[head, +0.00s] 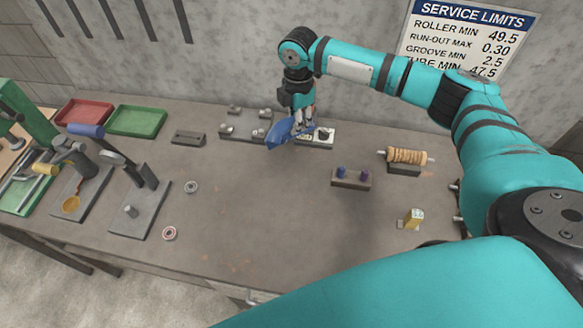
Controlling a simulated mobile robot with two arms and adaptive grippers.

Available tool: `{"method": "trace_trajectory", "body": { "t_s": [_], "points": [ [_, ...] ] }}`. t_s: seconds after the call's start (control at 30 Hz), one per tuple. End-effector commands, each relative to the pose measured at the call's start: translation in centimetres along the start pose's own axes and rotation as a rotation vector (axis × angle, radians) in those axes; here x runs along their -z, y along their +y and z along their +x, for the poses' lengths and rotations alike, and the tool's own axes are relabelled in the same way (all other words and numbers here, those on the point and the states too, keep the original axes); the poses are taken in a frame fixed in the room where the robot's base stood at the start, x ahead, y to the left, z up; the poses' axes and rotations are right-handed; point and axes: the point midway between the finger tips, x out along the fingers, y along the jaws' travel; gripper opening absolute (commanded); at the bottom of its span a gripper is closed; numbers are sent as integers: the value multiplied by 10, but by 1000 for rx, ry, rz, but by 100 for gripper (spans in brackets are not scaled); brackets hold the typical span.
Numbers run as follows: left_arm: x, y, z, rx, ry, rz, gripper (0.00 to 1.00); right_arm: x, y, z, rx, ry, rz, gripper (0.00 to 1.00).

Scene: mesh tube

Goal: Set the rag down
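A blue rag (280,133) hangs at my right gripper (300,125), in the back middle of the workbench (255,210). The gripper points down and its fingers appear closed on the rag. I cannot tell whether the rag touches the bench or the plate. My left gripper is not in view.
Left of the rag is a grey fixture plate (238,129) with metal knobs. Red (84,113) and green (137,121) trays lie back left. The bench middle is clear.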

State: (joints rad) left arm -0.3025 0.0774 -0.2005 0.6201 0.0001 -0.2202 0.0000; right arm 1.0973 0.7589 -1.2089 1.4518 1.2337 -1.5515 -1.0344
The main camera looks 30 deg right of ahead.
Motion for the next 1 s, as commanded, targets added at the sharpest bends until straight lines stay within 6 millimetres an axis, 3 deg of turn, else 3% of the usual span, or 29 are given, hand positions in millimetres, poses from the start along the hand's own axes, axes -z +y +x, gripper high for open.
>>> {"method": "trace_trajectory", "body": {
  "t_s": [0.1,0.23,0.4,0.63,1.0],
  "points": [
    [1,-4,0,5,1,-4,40,0,-2,22,6,-2,-1,0],
    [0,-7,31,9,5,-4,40,0,-1,58,3,-2,-2,0],
    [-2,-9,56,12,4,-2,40,0,-1,79,1,-2,-2,0],
    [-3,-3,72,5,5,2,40,0,-1,94,0,-1,-2,0],
    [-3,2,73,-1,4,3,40,0,-1,94,1,-1,-3,0]
  ]
}}
